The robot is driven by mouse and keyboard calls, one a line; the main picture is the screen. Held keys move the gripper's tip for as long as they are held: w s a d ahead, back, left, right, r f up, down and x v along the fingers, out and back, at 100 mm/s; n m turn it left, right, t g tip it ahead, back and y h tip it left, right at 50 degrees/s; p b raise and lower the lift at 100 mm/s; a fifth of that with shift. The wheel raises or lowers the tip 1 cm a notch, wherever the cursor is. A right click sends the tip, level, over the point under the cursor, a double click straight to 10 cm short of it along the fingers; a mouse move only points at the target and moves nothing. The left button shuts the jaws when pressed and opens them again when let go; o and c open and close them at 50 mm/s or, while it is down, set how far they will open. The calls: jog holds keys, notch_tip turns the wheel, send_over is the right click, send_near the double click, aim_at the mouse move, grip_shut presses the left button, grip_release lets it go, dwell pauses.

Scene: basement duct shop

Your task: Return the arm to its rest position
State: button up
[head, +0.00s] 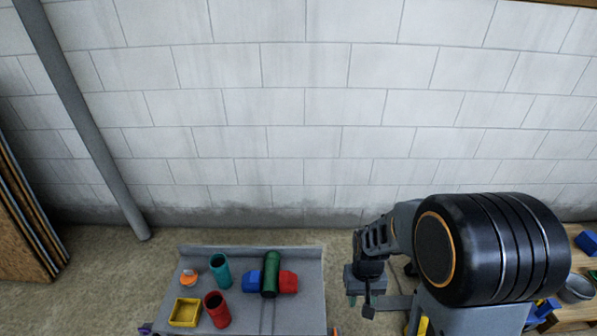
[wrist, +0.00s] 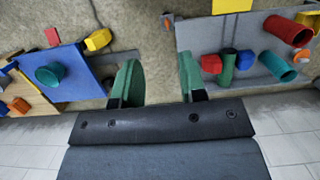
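My arm (head: 490,250) shows at the right of the head view, with its large black joint in front. My gripper (head: 364,290) hangs at the arm's end, beside the right edge of the grey bench and clear of the objects on it. In the wrist view my gripper (wrist: 158,80) has two green finger pads spread apart. Only bare floor shows between them, so it is open and empty. Part of the arm is cut off by the lower edge of the head view.
A grey bench (head: 303,262) at lower centre carries a teal cylinder (head: 221,271), red cylinder (head: 217,309), yellow tray (head: 185,312), green cylinder (head: 270,274) and blue and red pieces. A wooden table (head: 578,312) with a grey bowl (head: 577,288) stands at right. A block wall (head: 270,110) is behind.

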notch_tip(320, 180, up, 28)
jog(key=s+t+p, duration=0.2)
jog(key=t+p, duration=0.3)
jog(key=p, duration=0.4)
jog(key=shift+s+d+r+t, duration=0.15)
jog(key=shift+s+r+t, duration=0.05)
jog(key=shift+s+t, duration=0.2)
